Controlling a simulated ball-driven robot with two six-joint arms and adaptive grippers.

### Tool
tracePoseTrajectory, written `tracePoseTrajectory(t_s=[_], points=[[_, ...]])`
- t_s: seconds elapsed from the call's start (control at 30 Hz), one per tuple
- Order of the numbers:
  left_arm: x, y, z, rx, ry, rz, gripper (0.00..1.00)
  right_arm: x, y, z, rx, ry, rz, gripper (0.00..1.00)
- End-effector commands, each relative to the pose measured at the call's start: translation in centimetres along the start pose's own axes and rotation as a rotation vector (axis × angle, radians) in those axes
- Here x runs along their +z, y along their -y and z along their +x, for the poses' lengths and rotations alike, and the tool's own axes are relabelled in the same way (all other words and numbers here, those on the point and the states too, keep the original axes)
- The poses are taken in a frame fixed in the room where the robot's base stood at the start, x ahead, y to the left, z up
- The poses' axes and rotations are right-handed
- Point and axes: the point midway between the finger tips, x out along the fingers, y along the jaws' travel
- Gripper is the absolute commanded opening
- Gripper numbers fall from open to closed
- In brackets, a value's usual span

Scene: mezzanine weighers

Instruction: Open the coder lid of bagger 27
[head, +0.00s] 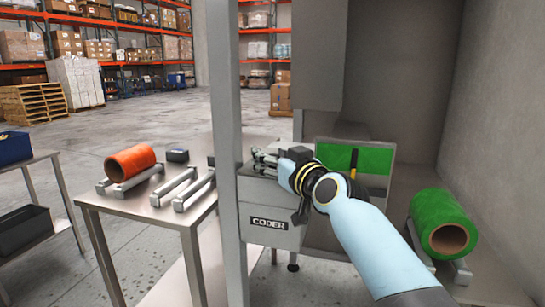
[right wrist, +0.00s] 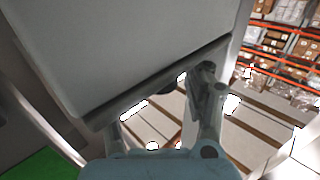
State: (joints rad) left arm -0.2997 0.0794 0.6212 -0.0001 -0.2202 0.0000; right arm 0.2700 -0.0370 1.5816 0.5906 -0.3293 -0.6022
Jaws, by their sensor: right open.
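The grey coder box (head: 268,222), labelled CODER, stands behind the upright post in the head view. My right gripper (head: 264,161) is at the top of this box, its fingers pointing left. In the right wrist view the gripper (right wrist: 162,98) is open, with its fingers apart close to the lower edge of a broad grey panel (right wrist: 140,50). I cannot tell whether this panel is the lid, or whether the fingers touch it. The lid's state is hidden by the gripper and post. No bagger number is readable. My left gripper is not in view.
A grey post (head: 226,150) stands just left of the box. A green film roll (head: 428,215) lies on rails at right, and a green panel (head: 375,160) is behind my arm. A steel table (head: 140,208) at left holds an orange roll (head: 130,162).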

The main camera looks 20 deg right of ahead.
Motion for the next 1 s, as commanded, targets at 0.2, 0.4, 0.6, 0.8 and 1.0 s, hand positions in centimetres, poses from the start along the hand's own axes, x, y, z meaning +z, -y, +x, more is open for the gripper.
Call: tracePoseTrajectory(t_s=[0.2,0.4,0.6,0.8,1.0], points=[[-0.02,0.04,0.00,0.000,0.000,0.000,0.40,-0.01,0.00,-0.01,0.000,0.000,0.000,0.48],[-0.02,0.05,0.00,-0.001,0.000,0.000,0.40,-0.01,0.00,-0.02,0.000,0.000,0.001,0.22],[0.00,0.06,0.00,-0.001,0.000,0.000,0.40,-0.01,0.00,-0.03,0.000,0.000,0.000,0.00],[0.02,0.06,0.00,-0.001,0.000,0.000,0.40,0.03,-0.01,-0.04,0.000,0.000,0.000,0.00],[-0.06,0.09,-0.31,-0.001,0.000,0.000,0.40,-0.17,-0.07,0.20,0.000,0.007,0.007,0.00]])
